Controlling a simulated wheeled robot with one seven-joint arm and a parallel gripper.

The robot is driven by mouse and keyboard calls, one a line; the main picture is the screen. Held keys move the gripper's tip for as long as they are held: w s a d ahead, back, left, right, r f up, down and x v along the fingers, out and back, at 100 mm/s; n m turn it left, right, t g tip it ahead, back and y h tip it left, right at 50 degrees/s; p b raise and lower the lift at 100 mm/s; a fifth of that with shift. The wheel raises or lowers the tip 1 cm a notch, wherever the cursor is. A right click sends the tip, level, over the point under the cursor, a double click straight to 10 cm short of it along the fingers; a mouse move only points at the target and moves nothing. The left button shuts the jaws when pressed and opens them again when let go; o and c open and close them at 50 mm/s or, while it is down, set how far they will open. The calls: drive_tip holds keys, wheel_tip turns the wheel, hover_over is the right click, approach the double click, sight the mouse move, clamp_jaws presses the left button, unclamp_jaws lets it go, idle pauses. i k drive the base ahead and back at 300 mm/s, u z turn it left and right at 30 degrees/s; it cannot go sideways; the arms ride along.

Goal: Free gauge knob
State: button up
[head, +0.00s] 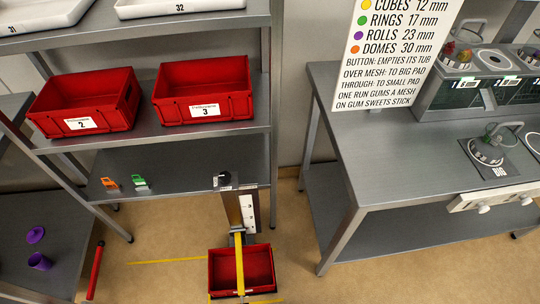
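A gauge post (232,208) stands on the floor in the middle of the view, with a white scale plate (247,212) on its side. A small dark knob (222,179) with a white part shows at its top; I cannot tell whether it is tight or loose. A yellow bar (240,262) runs from a grey bracket (238,236) low on the post over a red crate (258,270). I cannot make out my gripper in this view.
A grey shelf at left holds red crates 2 (85,102) and 3 (204,92), with orange (109,184) and green (140,182) pieces below. A red rod (96,270) stands nearby. A grey bench (350,130) with dispensers is at right. Floor between is partly clear.

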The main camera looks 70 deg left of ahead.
sight(224, 177)
drive_tip(key=i, duration=0.5)
drive_tip(key=u, duration=3.7)
drive_tip(key=i, duration=0.5)
drive_tip(key=z, duration=0.1)
